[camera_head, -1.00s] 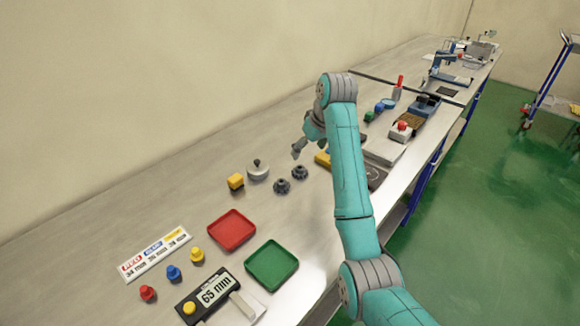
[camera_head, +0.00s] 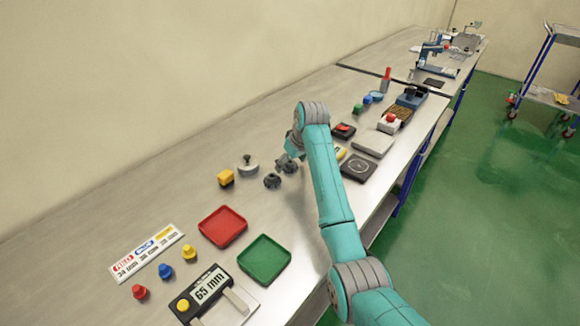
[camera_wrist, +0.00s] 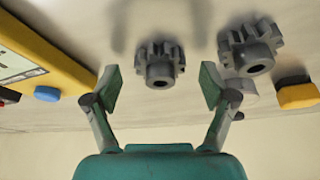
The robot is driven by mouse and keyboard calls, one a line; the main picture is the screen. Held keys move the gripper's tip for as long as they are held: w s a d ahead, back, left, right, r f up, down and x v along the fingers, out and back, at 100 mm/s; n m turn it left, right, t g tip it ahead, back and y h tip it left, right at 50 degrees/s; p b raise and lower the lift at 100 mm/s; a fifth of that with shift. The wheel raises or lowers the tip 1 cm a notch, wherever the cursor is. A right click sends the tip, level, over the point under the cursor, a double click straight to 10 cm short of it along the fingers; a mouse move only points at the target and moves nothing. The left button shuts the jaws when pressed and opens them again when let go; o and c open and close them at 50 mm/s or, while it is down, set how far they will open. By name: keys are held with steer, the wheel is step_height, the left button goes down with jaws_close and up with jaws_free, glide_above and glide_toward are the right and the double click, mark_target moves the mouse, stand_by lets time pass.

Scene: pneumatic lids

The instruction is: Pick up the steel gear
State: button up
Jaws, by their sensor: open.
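Two grey toothed gears stand close together on the bench. One gear (camera_head: 290,167) is just below my gripper (camera_head: 284,160) in the head view. The other gear (camera_head: 272,181) is nearer the front left. In the wrist view my gripper (camera_wrist: 162,88) is open and empty, with one gear (camera_wrist: 159,66) between the lines of its fingertips, apart from both. The second gear (camera_wrist: 248,48) lies right of the right finger. Both look like grey metal; I cannot tell by colour which is steel.
A grey round lid with a knob (camera_head: 248,165) and a yellow block (camera_head: 226,178) stand left of the gears. Red (camera_head: 222,227) and green (camera_head: 264,262) trays lie in front. A yellow device (camera_wrist: 50,62) is close to the left finger in the wrist view.

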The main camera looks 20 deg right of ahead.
steer(key=c, duration=1.5)
steer(key=shift+o, duration=0.2)
steer(key=shift+r, duration=0.15)
